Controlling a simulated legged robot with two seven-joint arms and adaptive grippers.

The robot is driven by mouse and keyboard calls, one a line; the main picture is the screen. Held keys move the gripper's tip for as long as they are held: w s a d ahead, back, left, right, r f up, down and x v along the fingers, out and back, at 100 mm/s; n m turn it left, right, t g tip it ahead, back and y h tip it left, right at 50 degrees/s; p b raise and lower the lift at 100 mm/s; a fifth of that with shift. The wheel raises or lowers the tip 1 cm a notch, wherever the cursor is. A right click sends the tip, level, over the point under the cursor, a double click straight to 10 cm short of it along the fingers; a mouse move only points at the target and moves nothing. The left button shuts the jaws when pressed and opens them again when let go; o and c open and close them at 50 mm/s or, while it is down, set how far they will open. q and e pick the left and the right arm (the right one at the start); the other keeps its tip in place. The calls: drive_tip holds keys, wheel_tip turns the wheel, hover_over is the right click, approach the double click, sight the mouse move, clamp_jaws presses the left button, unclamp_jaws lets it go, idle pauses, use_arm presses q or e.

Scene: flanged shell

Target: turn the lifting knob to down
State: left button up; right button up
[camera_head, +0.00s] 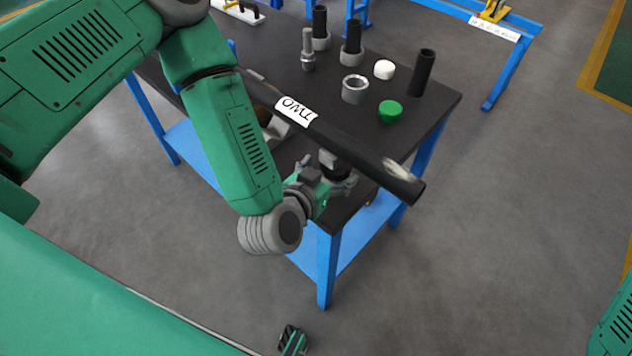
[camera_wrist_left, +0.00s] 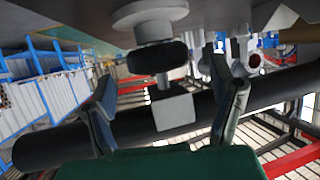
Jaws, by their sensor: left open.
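My left gripper (camera_head: 326,178) is at the near corner of the dark table, close to a dark fitting with grey metal parts (camera_head: 336,162) under a long black pipe. In the left wrist view the gripper (camera_wrist_left: 168,105) has its two fingers apart. Between them, in the picture, show a rounded black knob (camera_wrist_left: 157,58) and a grey block (camera_wrist_left: 173,109); a pale round disc (camera_wrist_left: 150,13) is above. I cannot tell whether this is the lifting knob, which way it is set, or whether a finger touches it.
Floor to the right is clear.

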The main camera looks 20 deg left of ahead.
use_arm(q)
drive_tip(key=v, duration=0.8)
drive_tip(key=shift+s, duration=0.35)
